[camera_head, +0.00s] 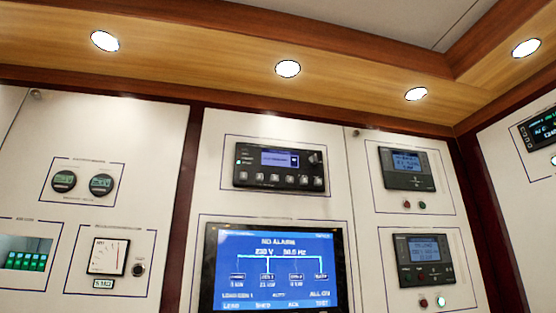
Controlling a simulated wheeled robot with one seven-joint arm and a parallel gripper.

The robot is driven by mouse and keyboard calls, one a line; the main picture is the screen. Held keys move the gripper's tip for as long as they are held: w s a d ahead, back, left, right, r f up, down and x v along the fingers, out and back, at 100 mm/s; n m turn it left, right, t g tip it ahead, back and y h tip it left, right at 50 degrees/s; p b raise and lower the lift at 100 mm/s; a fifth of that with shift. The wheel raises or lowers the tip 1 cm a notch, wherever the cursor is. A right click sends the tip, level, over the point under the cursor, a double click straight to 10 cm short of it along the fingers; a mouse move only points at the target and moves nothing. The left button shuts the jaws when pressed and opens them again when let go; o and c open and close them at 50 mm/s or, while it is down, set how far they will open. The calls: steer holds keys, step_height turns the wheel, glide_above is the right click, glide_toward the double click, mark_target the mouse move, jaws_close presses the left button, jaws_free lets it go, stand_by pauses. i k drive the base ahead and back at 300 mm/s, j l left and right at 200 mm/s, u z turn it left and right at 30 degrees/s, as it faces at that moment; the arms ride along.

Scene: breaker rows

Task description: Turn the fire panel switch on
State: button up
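I cannot pick out a switch labelled as the fire panel in the head view; most labels are too small to read. A small dark round knob or switch (139,269) sits beside a square analog gauge (107,254) at the lower left. A row of green-lit switches or breakers (26,261) shows in a recess at the far lower left; their positions are unclear. My gripper is not in view.
A large blue screen (272,270) reads "NO ALARM" at lower centre, with a black control unit (279,166) above it. Two grey display units (406,169) (424,260) are on the right panel. Wood trim with round lights (288,69) runs above.

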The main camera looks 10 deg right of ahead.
mark_target(313, 159)
steer(key=l+z, duration=0.1)
steer(key=i+l+z, duration=0.45)
steer(key=i+l, duration=0.15)
steer(key=i, duration=0.15)
